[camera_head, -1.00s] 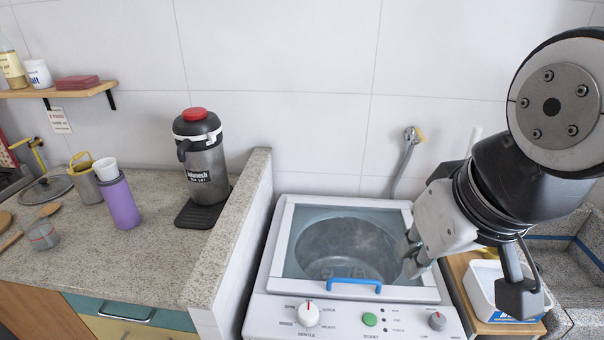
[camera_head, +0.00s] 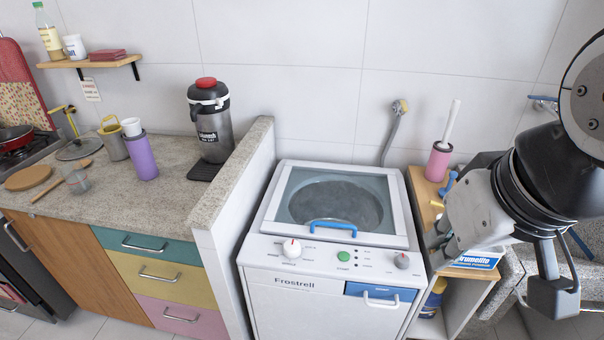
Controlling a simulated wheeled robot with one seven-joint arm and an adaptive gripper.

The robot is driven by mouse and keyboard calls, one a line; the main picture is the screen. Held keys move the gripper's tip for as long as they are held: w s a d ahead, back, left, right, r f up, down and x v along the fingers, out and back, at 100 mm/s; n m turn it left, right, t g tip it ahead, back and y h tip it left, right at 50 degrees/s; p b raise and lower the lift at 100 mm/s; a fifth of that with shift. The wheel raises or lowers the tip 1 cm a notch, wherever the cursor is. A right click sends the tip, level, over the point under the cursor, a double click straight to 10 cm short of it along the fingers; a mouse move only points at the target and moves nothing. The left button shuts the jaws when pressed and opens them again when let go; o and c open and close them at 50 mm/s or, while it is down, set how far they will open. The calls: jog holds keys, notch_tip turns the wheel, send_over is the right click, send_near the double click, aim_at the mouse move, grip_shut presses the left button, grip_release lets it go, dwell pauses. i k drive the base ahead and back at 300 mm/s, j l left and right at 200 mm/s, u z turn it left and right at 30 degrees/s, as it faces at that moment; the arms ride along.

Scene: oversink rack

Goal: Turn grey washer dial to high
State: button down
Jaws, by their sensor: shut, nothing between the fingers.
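The washer (camera_head: 330,297) is white with a glass lid and a blue lid handle (camera_head: 333,227). On its sloped front panel, the grey dial (camera_head: 402,261) sits at the right end, with a small red pointer mark near its top. Its labels are too small to read. A larger white dial (camera_head: 292,248) with a red mark is at the left of the panel, and a green start button (camera_head: 343,256) is between them. My gripper (camera_head: 432,252) is shut and empty, to the right of the grey dial and apart from it as far as I can tell.
A wooden shelf unit (camera_head: 475,273) right of the washer holds a pink brush holder (camera_head: 437,162) and a box behind my arm.

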aim_at(401, 262)
jog(key=j+z, duration=0.45)
jog(key=j, duration=0.8)
jog(key=j+z, duration=0.4)
jog(key=j, duration=0.55)
jog(key=k+j+z, duration=0.1)
jog(key=j+z, duration=0.25)
jog(key=z, duration=0.15)
jog(key=i+l+z, duration=0.15)
jog(key=k, duration=0.7)
jog(key=i+j+u, duration=0.1)
jog(key=i+u, duration=0.25)
jog(key=i, duration=0.6)
